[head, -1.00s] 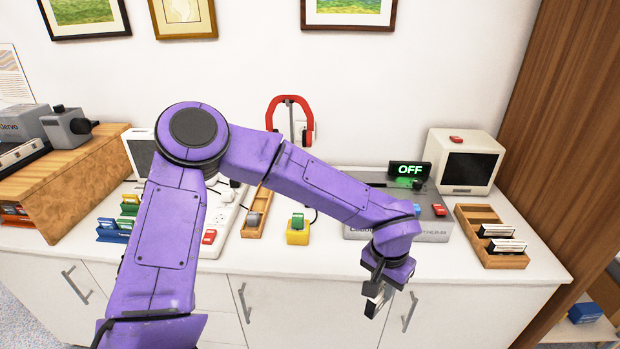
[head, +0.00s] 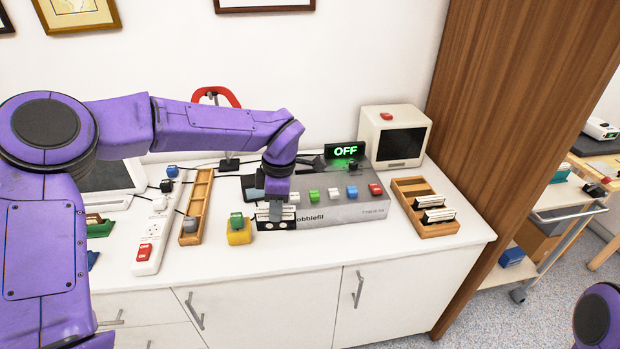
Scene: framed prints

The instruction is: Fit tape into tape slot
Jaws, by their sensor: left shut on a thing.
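My left gripper (head: 276,205) points down at the left front of a grey machine (head: 340,208) and is shut on a tape (head: 270,223). The tape is a small black-and-white cassette, held upright just in front of the machine's face. The gripper hides its upper part, and I cannot tell whether it touches the machine. The tape slot cannot be made out clearly; the gripper covers that end of the machine. The machine has a row of coloured buttons and a green OFF display (head: 344,151). My right gripper is out of view.
A wooden rack (head: 408,194) with two tapes stands right of the machine. A cream monitor (head: 394,136) is behind it. A yellow block with a green button (head: 238,232), a narrow wooden tray (head: 198,200) and a power strip (head: 152,240) lie left. The counter's front right is clear.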

